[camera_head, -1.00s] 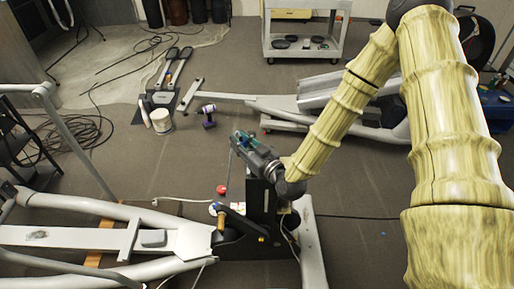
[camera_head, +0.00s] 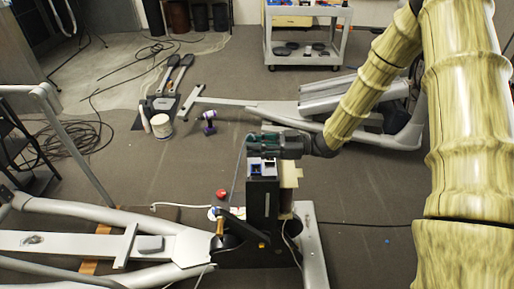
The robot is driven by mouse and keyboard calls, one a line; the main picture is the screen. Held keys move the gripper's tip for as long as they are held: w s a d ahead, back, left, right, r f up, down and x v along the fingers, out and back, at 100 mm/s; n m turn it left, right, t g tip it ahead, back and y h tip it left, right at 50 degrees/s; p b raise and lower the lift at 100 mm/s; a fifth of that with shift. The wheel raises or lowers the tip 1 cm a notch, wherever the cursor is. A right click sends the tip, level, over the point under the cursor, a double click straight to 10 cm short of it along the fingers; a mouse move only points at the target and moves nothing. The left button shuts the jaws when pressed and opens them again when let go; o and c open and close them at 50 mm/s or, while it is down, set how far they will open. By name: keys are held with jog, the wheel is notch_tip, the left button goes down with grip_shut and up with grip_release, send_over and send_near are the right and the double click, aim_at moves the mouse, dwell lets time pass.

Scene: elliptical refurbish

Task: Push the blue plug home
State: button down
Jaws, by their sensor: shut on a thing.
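My gripper (camera_head: 262,142) is dark with teal parts and reaches in from the right, just above the top of a tall black upright box (camera_head: 263,205). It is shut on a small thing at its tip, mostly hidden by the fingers. A thin dark cable (camera_head: 236,172) hangs from near the tip. Small blue and white parts (camera_head: 261,165) show on top of the box, just below the gripper. I cannot tell which of these is the blue plug, or how deep any plug sits.
A tan panel (camera_head: 289,180) stands at the box's right side. A red knob (camera_head: 222,195) is left of it. Grey machine frame tubes (camera_head: 90,215) fill the lower left. A purple drill (camera_head: 209,119), a white bucket (camera_head: 161,125) and a shelf cart (camera_head: 305,35) stand behind.

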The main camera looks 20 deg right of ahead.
jog(key=shift+f+b, duration=1.9)
jog(key=shift+f, duration=1.05)
jog(key=shift+d+f+b, duration=0.1)
jog(key=shift+f+b, duration=0.2)
jog(key=shift+f, duration=0.35)
dwell(0.8)
jog(key=shift+s, duration=0.1)
jog(key=c, duration=1.1)
grip_release()
jog(key=shift+c, duration=0.2)
jog(key=v, duration=1.2)
jog(key=shift+d, duration=0.1)
